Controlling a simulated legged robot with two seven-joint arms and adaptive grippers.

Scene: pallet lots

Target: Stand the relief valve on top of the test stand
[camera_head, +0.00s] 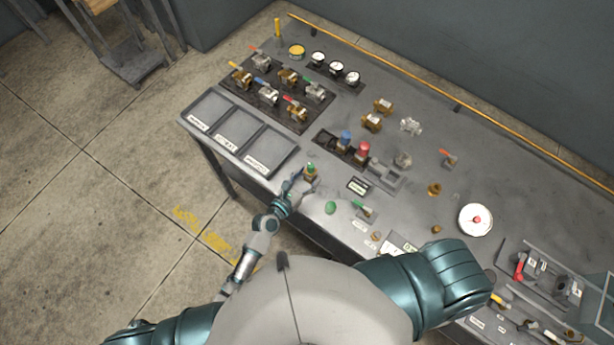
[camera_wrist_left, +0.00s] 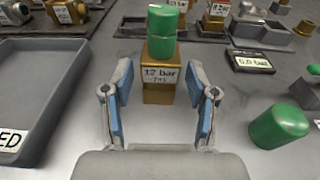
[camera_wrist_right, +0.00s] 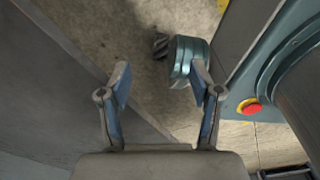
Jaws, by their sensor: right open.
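A brass relief valve (camera_wrist_left: 159,90) with a green cap and a label reading "12 bar" stands upright on the bench. In the head view, the relief valve (camera_head: 310,174) is near the front edge. My left gripper (camera_head: 303,182) is open, with its fingers either side of the valve and visible gaps. A grey block-like fixture (camera_head: 384,175), perhaps the test stand, sits beyond and right of it; I cannot tell for certain. My right gripper (camera_wrist_right: 163,92) is open and empty above the floor beside the bench; it is hidden in the head view.
A loose green cap (camera_wrist_left: 282,127) lies right of the valve. A small display (camera_head: 357,187) reads 0.0 bar. Blue-capped (camera_head: 346,139) and red-capped (camera_head: 362,150) valves stand in a dark rack. Grey trays (camera_head: 270,149) lie at left. Loose fittings lie beyond; the bench around the green cap is mostly clear.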

